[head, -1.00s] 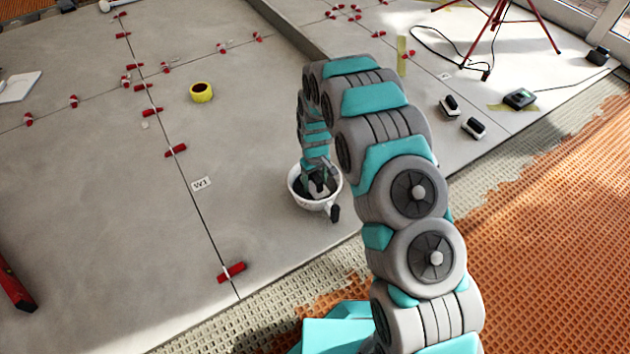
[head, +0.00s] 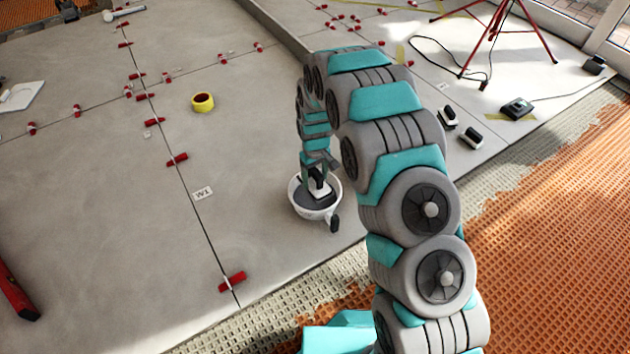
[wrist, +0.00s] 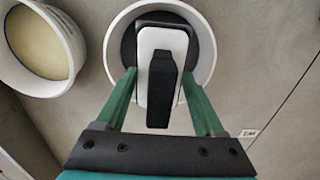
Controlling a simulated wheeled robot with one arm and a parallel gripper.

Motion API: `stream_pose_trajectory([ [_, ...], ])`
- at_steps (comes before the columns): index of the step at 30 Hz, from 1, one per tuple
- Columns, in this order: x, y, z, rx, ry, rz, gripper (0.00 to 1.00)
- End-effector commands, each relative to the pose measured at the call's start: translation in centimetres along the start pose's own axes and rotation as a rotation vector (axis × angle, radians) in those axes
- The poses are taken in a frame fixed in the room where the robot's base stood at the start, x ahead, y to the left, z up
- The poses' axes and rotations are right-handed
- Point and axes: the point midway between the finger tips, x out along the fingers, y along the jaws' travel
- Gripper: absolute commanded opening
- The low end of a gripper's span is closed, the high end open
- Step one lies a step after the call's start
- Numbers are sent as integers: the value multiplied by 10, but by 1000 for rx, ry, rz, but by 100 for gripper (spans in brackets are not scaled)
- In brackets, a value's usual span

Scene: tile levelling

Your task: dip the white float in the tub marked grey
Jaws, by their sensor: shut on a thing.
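A white float with a black handle (wrist: 160,88) is held in my gripper (wrist: 159,84), whose green fingers stand on either side of it. In the wrist view the float is over a white tub (wrist: 207,62) with dark grey contents. In the head view the same tub (head: 296,202) stands on the grey slabs, with my gripper (head: 316,178) and the float (head: 319,188) at its mouth. I cannot tell whether the float's underside touches the contents. No marking on the tub can be read.
A second white tub (wrist: 76,45) with beige contents stands left in the wrist view. Two dark-topped white blocks (head: 447,117) (head: 471,138), a black device (head: 517,108) and a red tripod (head: 497,30) are at the right. Yellow tape (head: 203,102) and red clips (head: 232,282) lie left.

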Motion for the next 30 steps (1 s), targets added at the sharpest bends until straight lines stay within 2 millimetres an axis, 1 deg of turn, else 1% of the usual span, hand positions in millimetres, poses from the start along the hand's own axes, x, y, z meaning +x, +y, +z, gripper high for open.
stream_pose_trajectory([
  [1, -6, 0, -1, 0, 2, 1, 0],
  [3, -13, 0, -1, 0, 3, 1, 0],
  [12, -41, 0, -1, 0, 4, 1, 0],
  [15, -47, 0, 0, 0, 2, 1, 0],
  [30, -47, 0, 0, 0, 1, 0, 0],
])
